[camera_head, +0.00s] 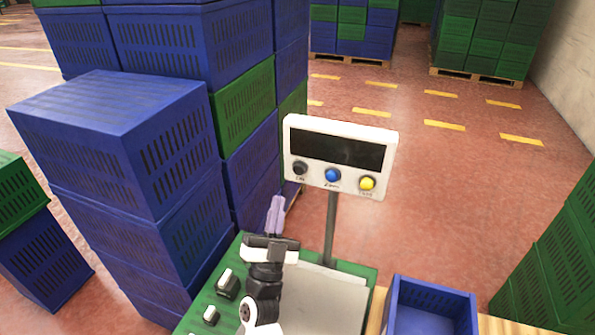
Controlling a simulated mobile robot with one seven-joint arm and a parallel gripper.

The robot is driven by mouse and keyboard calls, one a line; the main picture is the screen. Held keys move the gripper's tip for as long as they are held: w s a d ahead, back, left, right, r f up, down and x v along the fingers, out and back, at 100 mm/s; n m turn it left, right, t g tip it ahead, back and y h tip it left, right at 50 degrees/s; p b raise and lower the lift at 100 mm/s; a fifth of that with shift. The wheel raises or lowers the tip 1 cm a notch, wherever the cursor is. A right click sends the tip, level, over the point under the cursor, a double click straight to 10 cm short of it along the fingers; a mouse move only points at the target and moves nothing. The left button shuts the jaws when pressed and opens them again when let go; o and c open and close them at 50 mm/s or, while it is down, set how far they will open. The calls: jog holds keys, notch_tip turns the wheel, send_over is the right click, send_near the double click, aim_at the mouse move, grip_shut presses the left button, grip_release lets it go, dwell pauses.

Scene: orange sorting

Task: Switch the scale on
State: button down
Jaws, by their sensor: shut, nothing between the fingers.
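The scale's display head (340,155) is a white box on a grey post (331,228). Its screen (336,148) is dark, with no digits showing. Below the screen are three buttons: a black one (300,168) at the left, a blue one (333,175) in the middle and a yellow one (367,183) at the right. The small labels under them are hard to read. My gripper (277,207) is shut and empty, its fingers pointing up, below and left of the black button in the picture. It appears apart from the display head.
The scale's pale plate (325,300) lies on a green surface (238,262) with white-topped blocks at left. An empty-looking blue crate (434,290) stands at right on a wooden surface. Tall stacks of blue crates (95,135) rise close at left. Green crates (555,270) stand at far right.

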aim_at(297, 166)
jog(key=w+d+b, duration=0.2)
jog(key=w+d, duration=0.1)
jog(key=w, duration=0.4)
jog(key=shift+w+b, duration=0.25)
jog(key=shift+b, duration=0.1)
jog(key=shift+w+d, duration=0.1)
dwell(1.7)
jog(key=shift+w+d, duration=0.15)
jog(key=shift+w, duration=0.1)
jog(key=shift+w+d+b, duration=0.2)
jog(key=shift+w+b, duration=0.2)
jog(key=shift+w, duration=0.15)
dwell(0.7)
dwell(0.3)
jog(key=shift+s+a+p, duration=0.2)
jog(key=shift+s+p, duration=0.1)
jog(key=shift+s, duration=0.2)
jog(key=shift+s+a+p, duration=0.2)
jog(key=shift+s+p, duration=0.05)
jog(key=shift+s, duration=0.2)
